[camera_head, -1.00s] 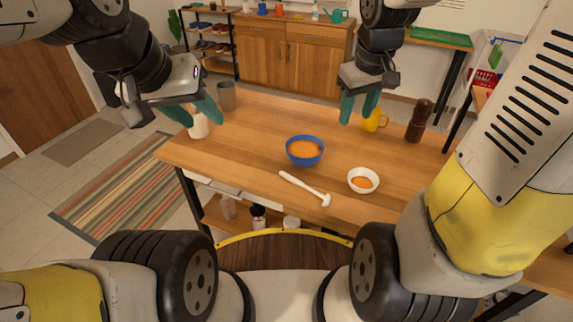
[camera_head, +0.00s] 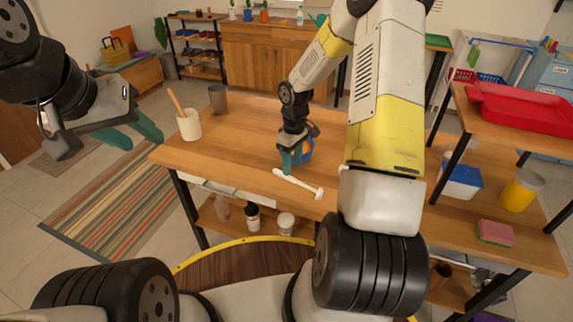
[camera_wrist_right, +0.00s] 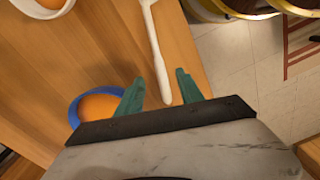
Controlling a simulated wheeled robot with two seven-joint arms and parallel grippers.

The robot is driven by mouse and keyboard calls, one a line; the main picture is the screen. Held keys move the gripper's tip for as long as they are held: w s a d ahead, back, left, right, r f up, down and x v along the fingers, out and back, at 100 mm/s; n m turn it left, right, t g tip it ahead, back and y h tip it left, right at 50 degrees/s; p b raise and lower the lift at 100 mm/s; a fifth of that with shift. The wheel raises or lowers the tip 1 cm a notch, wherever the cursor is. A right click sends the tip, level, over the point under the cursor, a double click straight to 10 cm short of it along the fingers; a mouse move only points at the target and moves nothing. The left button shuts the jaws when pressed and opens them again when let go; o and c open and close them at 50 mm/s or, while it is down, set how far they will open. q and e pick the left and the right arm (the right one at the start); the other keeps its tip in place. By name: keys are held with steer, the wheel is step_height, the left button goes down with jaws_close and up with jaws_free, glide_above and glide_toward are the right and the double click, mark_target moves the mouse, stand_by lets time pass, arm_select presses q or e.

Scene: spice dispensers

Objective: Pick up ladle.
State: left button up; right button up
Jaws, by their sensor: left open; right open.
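A white ladle (camera_head: 300,184) lies on the wooden table (camera_head: 225,150) near its front edge. In the right wrist view the ladle handle (camera_wrist_right: 157,55) runs down between my open fingers. My right gripper (camera_head: 291,160) is at the handle's left end, and its open fingers (camera_wrist_right: 165,88) stand on either side of the handle end. I cannot tell whether they touch it. My left gripper (camera_head: 140,138) is open and empty, left of the table and above the striped rug.
A blue bowl (camera_wrist_right: 75,112) of orange contents is close beside my right gripper. A white bowl (camera_wrist_right: 45,10) also lies on the table. A cream holder (camera_head: 189,125) with a wooden utensil and a grey cup (camera_head: 217,98) stand at the table's left.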

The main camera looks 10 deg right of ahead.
mark_target(291, 177)
step_height(291, 177, down, 5)
steer(key=shift+s+a+r, duration=0.1)
steer(key=shift+s+r, duration=0.05)
steer(key=shift+r, duration=0.05)
steer(key=shift+c, duration=0.2)
jaws_close()
